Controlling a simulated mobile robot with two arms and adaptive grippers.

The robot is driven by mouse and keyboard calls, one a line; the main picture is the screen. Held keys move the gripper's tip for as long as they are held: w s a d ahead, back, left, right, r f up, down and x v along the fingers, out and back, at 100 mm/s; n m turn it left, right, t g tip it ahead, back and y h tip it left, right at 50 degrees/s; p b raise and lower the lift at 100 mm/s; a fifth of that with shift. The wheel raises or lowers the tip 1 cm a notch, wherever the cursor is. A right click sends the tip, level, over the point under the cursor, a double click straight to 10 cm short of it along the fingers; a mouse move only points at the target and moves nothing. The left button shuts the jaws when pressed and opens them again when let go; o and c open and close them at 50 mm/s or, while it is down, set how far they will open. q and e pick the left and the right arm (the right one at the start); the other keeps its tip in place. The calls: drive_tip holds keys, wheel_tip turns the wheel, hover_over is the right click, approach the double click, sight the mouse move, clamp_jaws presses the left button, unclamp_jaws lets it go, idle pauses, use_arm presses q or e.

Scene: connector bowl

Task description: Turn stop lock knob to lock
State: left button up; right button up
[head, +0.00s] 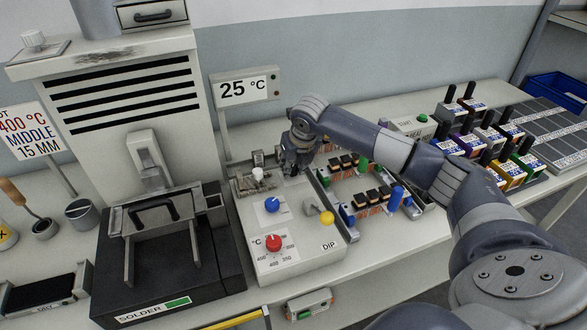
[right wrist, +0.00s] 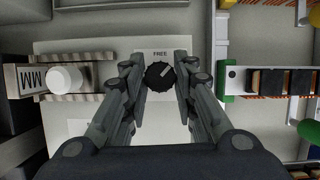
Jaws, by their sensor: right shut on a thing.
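The stop lock knob (right wrist: 160,76) is a black, notched round knob on a pale panel in the right wrist view. The word FREE is printed just above it, and its light pointer mark slants to the upper right. My right gripper (right wrist: 160,72) has one finger on each side of the knob and is shut on it. In the head view my right gripper (head: 294,168) points down at the back of the dip control box (head: 290,250) and hides the knob. My left gripper is in neither view.
A white knob (right wrist: 65,79) on a metal slide marked MM is left of the gripper. Racks of connectors (head: 345,165) stand close on the right. The box also carries a blue knob (head: 272,204), a red knob (head: 273,242) and a yellow button (head: 327,217).

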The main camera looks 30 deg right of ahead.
drive_tip(key=m+h+b, duration=0.1)
drive_tip(key=m, duration=0.1)
drive_tip(key=m+b, duration=0.1)
drive_tip(key=m, duration=0.1)
drive_tip(key=shift+w+a+m+g+h, duration=0.1)
drive_tip(key=shift+a+m+g+h, duration=0.05)
drive_tip(key=shift+m+g+h, duration=0.2)
drive_tip(key=m+b, duration=0.1)
drive_tip(key=m, duration=0.1)
drive_tip(key=m+g+h+b, duration=0.1)
drive_tip(key=m, duration=0.1)
drive_tip(key=shift+m+g+h, duration=0.25)
drive_tip(key=shift+m, duration=0.1)
drive_tip(key=shift+r, duration=0.1)
drive_tip(key=o, duration=1.1)
drive_tip(key=shift+c, duration=0.2)
drive_tip(key=shift+a+r, duration=0.1)
drive_tip(key=v, duration=1.1)
drive_tip(key=shift+r, duration=0.35)
